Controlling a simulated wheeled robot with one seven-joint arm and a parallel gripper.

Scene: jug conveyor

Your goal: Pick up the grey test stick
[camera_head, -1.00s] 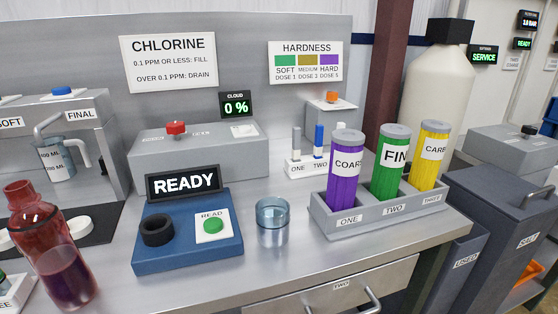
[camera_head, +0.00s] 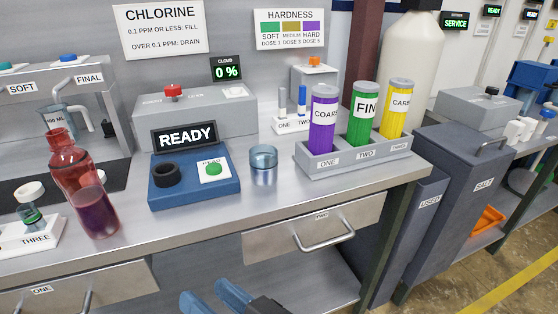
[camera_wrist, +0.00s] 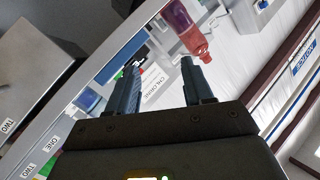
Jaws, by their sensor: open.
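The grey test stick (camera_head: 282,101) stands upright in the slot marked ONE of a small white holder (camera_head: 291,125), at the back of the bench in the head view. A blue stick (camera_head: 302,100) stands beside it in slot TWO. My gripper (camera_head: 193,292) is at the bottom edge of the head view, in front of and below the bench top, far from the stick. In the wrist view my gripper (camera_wrist: 161,66) has its two blue fingers apart with nothing between them. I cannot make out the grey stick in the wrist view.
A grey rack (camera_head: 350,160) of purple, green and yellow tubes stands right of the holder. A clear cup (camera_head: 264,172), a blue READY device (camera_head: 195,190) and a red bottle (camera_head: 82,185) stand nearer the front. A drawer handle (camera_head: 325,238) sticks out below.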

